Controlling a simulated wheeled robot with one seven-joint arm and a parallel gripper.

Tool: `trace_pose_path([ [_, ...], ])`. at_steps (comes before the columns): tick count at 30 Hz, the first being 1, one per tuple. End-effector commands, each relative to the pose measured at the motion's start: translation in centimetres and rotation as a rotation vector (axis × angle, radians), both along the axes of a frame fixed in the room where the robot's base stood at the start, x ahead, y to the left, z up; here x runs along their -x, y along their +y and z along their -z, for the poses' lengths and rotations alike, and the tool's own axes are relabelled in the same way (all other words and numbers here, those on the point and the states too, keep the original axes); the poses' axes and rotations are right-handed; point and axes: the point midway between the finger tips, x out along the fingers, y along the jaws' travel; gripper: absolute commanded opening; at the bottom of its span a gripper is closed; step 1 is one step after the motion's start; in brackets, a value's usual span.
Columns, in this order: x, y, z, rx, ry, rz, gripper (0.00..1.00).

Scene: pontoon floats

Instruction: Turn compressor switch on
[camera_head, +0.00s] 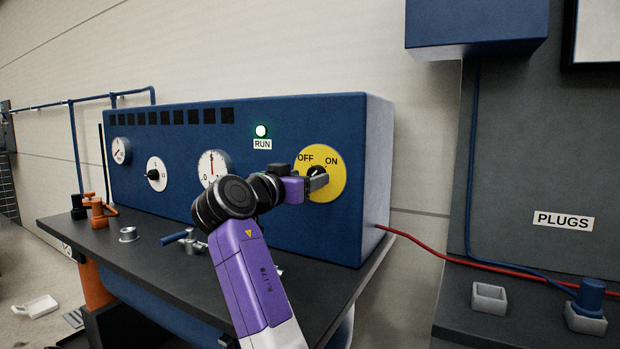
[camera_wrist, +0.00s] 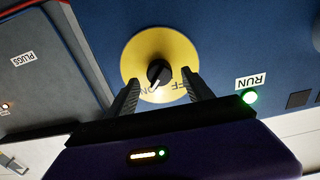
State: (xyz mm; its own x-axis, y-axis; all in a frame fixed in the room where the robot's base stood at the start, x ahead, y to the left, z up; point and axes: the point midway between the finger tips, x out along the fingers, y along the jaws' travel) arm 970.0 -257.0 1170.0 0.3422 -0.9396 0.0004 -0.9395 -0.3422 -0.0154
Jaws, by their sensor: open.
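The compressor switch is a black knob (camera_wrist: 160,72) on a round yellow plate (camera_head: 325,160) marked OFF and ON, on the front of a blue box (camera_head: 250,118). In the wrist view, which is upside down, the knob's pale pointer is turned toward the ON mark. My gripper (camera_head: 317,180) is in front of the yellow plate in the head view, partly covering the knob. In the wrist view my gripper (camera_wrist: 161,82) is open, with one finger on each side of the knob and visible gaps between. The green RUN lamp (camera_head: 261,131) is lit.
Several gauges (camera_head: 214,167) sit left of the switch. A dark bench top (camera_head: 152,246) below carries a blue-handled valve (camera_head: 187,240) and orange fittings (camera_head: 99,211). A red hose (camera_head: 440,251) runs right to a grey panel with a PLUGS label (camera_head: 563,220).

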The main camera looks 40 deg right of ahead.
Motion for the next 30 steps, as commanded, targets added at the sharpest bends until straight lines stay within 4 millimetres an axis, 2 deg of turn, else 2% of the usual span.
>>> trace_pose_path([
  [3,0.6,2.1,0.0,0.001,0.0,-0.003,0.6],
  [10,1.7,4.7,0.1,-0.001,0.0,-0.001,0.6],
  [30,1.9,5.2,0.1,0.0,0.0,0.0,0.6],
])
